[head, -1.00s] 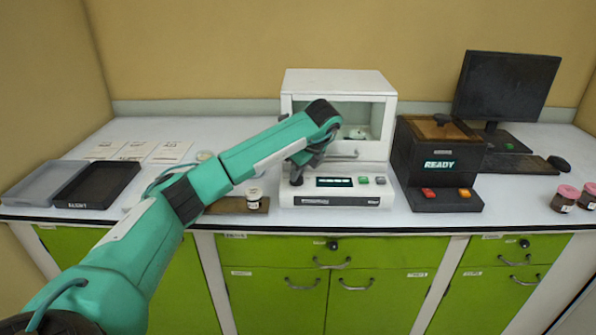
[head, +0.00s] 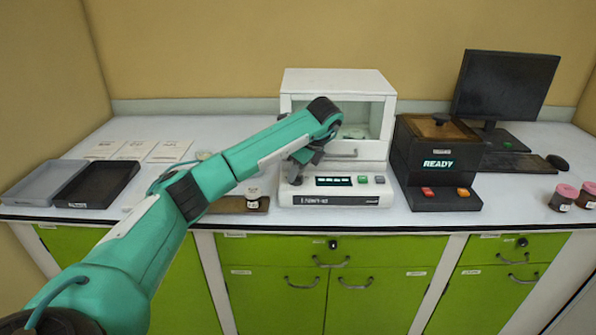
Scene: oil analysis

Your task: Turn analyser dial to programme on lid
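A white instrument with a glass-fronted chamber (head: 342,198) stands at the back middle of the bench, with a lit display and buttons on its front panel. My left gripper (head: 296,180) points down at the left end of that panel. It covers whatever is there, so I cannot tell whether a dial is between its fingers or whether they are open or shut. A black analyser (head: 438,180) reading READY stands to the right, with a black knob (head: 439,121) on its top. A small white-lidded jar (head: 253,195) stands on a brown board; its lid marking is too small to read. My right gripper is not in view.
A grey tray (head: 25,190) and a black tray (head: 70,202) lie at the left, with paper sheets (head: 168,150) behind. A monitor (head: 508,84) and keyboard (head: 515,163) stand at the right. Pink-lidded jars (head: 566,192) are near the right edge.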

